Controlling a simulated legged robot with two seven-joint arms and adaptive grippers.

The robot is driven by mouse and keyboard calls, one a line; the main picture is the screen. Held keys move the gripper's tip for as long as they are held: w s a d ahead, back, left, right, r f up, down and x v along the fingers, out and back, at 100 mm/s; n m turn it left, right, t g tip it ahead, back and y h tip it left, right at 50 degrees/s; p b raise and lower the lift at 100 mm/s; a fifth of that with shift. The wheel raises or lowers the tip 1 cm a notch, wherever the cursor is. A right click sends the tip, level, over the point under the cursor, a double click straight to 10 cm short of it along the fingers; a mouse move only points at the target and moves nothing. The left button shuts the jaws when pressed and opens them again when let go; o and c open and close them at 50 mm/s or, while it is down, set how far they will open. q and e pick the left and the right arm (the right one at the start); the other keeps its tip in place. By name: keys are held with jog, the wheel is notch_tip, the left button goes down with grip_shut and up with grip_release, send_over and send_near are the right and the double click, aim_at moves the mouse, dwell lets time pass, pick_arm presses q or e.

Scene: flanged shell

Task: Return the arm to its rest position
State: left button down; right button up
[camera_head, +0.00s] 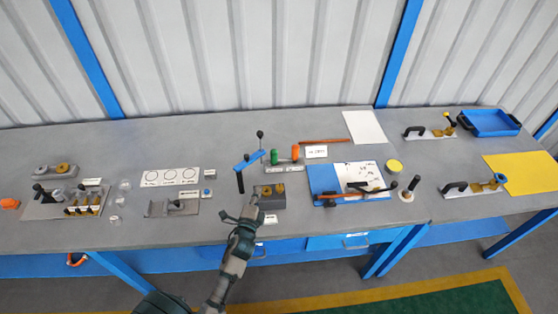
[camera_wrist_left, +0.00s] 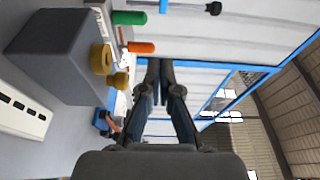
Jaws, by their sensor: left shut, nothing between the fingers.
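My left gripper (camera_head: 254,196) reaches up from the bottom of the head view over the front of the bench. It is shut and empty; its dark fingers (camera_wrist_left: 160,72) are together in the left wrist view. Just right of it in the head view is a grey block (camera_head: 272,203) with brass-coloured round pieces on top. In the left wrist view this block (camera_wrist_left: 58,48) and its brass pieces (camera_wrist_left: 101,59) lie left of the fingers, apart from them. My right gripper is not in view.
A blue lever stand (camera_head: 249,160) rises just behind the gripper. Green (camera_head: 275,157) and orange (camera_head: 295,152) handles stand beyond. A blue board (camera_head: 322,180) lies to the right, a grey fixture (camera_head: 170,208) to the left. The bench front edge is below the gripper.

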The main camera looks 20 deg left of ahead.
pick_arm(q)
jog(key=s+d+f+n+g+h, duration=0.2)
jog(key=s+d+f+n+g, duration=0.25)
jog(key=s, duration=0.45)
jog(key=s+d+f+n+g+h, duration=0.1)
jog(key=s+d+f+n+g, duration=0.35)
jog(key=s, duration=0.45)
jog(key=s+d+f+n+g+h, duration=0.2)
jog(key=s+d+f+n+g, duration=0.25)
jog(key=s, duration=0.45)
notch_tip(320, 180, down, 24)
jog(key=s+f+g, duration=0.1)
jog(key=s+g, duration=0.1)
jog(key=s+a+f, duration=0.3)
jog(key=s+f, duration=1.3)
jog(key=s, duration=0.1)
jog(key=shift+s+f+m+g+y, duration=0.3)
jog(key=shift+s+f+m+g, duration=0.05)
jog(key=shift+s+m+g, duration=0.1)
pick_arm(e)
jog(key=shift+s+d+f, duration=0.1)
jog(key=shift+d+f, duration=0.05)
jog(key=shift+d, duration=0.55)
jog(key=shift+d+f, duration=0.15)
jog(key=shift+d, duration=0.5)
